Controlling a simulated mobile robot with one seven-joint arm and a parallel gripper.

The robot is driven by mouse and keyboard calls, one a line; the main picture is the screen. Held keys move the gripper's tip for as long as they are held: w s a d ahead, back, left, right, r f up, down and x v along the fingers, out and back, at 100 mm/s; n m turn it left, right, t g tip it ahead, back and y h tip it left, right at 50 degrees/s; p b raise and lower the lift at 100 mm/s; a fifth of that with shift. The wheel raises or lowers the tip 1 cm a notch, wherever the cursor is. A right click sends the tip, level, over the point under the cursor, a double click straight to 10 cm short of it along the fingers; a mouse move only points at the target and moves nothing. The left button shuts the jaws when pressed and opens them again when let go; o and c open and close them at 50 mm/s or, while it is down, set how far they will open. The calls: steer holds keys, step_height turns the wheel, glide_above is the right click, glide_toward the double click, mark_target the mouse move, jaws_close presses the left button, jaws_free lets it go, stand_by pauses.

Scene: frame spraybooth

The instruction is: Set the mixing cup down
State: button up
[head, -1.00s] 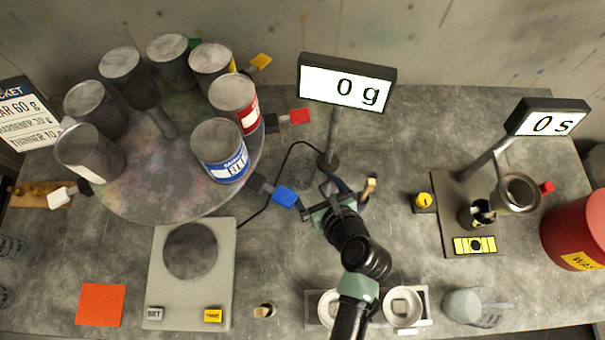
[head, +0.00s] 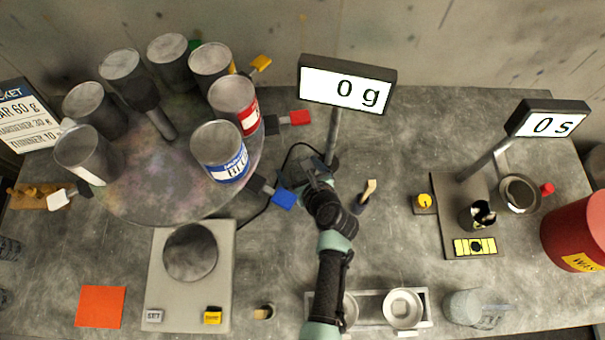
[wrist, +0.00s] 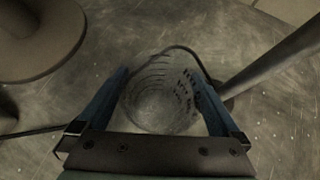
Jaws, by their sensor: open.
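A clear mixing cup (wrist: 163,100) with dark graduation marks stands upright on the bench in the wrist view. My gripper (wrist: 162,88) is open, with one blue finger on each side of the cup. I cannot tell whether the fingers touch it. In the head view my gripper (head: 314,170) is at the foot of the scale display's post and mostly hides the cup. The cup looks empty.
The scale (head: 191,252) stands at left with its plate bare, and its display (head: 346,83) reads 0 g. A turntable (head: 165,185) of paint cans is behind it. A dark pot with a wooden stick (head: 368,190) is just right of my gripper. A black cable lies near the cup.

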steer(key=shift+c, duration=0.2)
steer(key=c, duration=1.5)
